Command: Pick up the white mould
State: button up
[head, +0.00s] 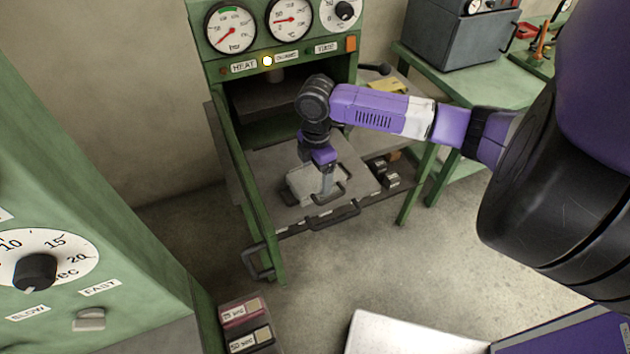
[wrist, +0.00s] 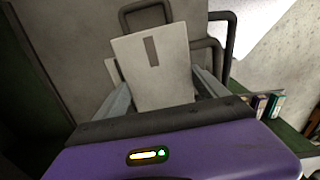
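The white mould (head: 301,186) is a pale, flat block lying on the grey plate (head: 262,166) of the green press. In the wrist view the mould (wrist: 152,72) shows a pale top with a short dark slot, and a dark handle (wrist: 146,14) beyond it. My gripper (head: 325,186) points down at the mould and hides part of it in the head view. In the wrist view my gripper (wrist: 161,84) has its two fingers apart, one on each side of the mould. I cannot tell whether either finger touches it.
The press's gauge panel (head: 285,28) stands above the plate. A dark bar handle (head: 335,215) runs along the plate's front edge. Small dark blocks (head: 383,172) lie to the right. A green bench (head: 468,82) stands at the back right.

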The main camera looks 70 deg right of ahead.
jog(key=c, duration=1.4)
jog(key=shift+r, duration=0.15)
jog(key=shift+c, duration=0.4)
jog(key=shift+r, duration=0.1)
